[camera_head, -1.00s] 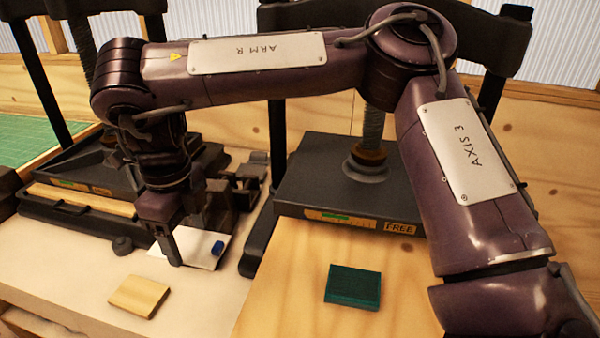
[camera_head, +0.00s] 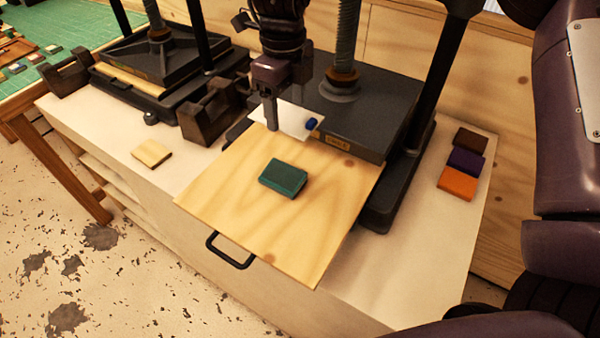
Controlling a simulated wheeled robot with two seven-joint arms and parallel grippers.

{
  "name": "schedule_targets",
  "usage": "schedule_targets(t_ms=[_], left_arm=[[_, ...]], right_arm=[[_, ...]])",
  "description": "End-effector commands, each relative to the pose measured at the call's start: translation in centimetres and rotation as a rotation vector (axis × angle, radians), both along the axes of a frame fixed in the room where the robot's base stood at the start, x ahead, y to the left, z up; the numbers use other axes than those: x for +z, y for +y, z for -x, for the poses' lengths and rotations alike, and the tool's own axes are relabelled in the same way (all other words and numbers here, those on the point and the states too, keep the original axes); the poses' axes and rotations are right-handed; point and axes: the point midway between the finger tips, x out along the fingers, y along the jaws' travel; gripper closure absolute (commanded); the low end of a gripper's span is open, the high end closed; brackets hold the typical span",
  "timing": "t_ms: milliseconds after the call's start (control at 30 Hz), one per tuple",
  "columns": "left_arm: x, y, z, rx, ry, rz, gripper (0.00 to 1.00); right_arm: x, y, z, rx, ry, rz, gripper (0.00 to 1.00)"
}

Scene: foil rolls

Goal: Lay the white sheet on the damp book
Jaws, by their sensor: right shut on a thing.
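My right gripper (camera_head: 272,118) points down, shut on a white sheet (camera_head: 290,117) near one edge. The sheet carries a small blue piece (camera_head: 311,124) at its right end. The sheet is at the back edge of a pale wooden board (camera_head: 235,190), in front of a dark press; whether it touches anything there I cannot tell. A teal-green book (camera_head: 283,178) lies flat on the board, in front of and apart from the sheet, its top bare. No label or visible wetness shows which book is damp. My left gripper is not in view.
A tan block (camera_head: 151,153) lies on the white bench at left. Brown, purple and orange blocks (camera_head: 457,183) lie at right. The dark press (camera_head: 360,115) stands behind the board, another press (camera_head: 150,60) farther left.

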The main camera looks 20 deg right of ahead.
Motion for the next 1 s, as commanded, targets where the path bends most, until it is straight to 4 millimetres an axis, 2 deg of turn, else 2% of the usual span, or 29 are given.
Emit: schedule_targets(t_ms=[33,200,400,500,633,1000], left_arm=[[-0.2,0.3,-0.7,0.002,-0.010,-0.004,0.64],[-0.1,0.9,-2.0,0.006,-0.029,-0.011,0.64],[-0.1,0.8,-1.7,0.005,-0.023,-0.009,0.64],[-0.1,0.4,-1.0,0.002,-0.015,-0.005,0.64],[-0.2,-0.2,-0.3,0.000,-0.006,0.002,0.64],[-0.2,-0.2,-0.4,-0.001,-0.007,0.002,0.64]], right_arm=[[-1.6,0.0,0.2,-0.001,0.008,-0.002,0.55],[-6.3,0.0,0.2,-0.001,0.010,-0.002,0.55],[-11.3,0.0,0.2,-0.003,0.008,-0.002,0.55],[-13.1,0.0,0.2,-0.003,0.006,-0.001,0.55],[-14.2,0.0,0.0,-0.002,0.001,0.000,0.55],[-18.2,0.0,0.1,-0.002,0.002,-0.001,0.55]])
